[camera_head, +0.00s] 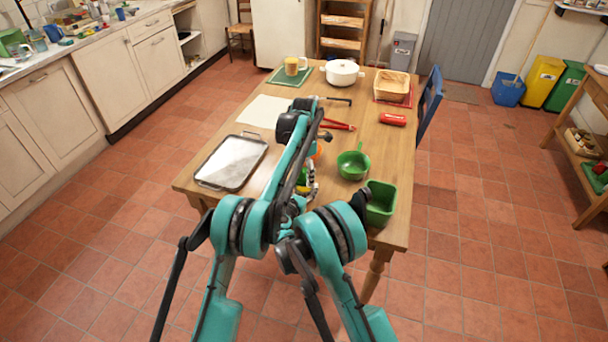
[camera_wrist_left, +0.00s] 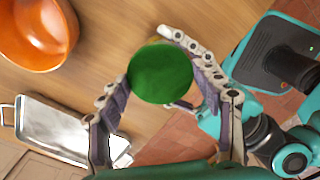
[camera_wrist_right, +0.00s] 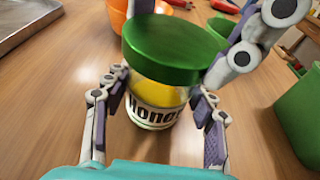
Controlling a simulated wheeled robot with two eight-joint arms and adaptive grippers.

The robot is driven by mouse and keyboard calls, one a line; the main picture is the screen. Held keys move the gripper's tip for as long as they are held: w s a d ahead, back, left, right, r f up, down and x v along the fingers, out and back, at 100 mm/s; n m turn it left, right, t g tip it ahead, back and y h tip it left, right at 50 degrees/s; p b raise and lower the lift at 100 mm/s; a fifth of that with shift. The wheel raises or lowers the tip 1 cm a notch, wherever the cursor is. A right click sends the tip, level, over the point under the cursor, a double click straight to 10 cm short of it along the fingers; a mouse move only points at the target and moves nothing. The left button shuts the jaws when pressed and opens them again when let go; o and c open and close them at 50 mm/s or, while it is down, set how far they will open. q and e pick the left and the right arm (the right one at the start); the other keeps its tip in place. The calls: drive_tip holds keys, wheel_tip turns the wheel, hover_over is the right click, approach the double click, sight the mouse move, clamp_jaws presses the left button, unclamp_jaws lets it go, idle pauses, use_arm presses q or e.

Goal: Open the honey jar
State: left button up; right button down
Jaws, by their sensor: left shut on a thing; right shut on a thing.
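The honey jar (camera_wrist_right: 155,112) stands upright on the wooden table, with yellow contents, a label reading "Hone" and a wide green lid (camera_wrist_right: 172,48). The left wrist view looks down on the round lid (camera_wrist_left: 160,74), which hides the jar body. My left gripper (camera_wrist_left: 150,62) is shut on the lid, a finger on either side. My right gripper (camera_wrist_right: 160,88) is shut on the jar body below the lid. Left gripper fingers also show at the upper right of the right wrist view. In the head view my arms mostly hide the jar.
A green pan (camera_head: 352,164) and a green square container (camera_head: 381,204) stand to the right. Red-handled tool (camera_head: 338,125) and red can (camera_head: 392,119) lie farther back.

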sight(304, 175)
use_arm(q)
drive_tip(key=shift+r, duration=0.1)
drive_tip(key=shift+r, duration=2)
use_arm(e)
drive_tip(key=shift+c, duration=2.3)
unclamp_jaws()
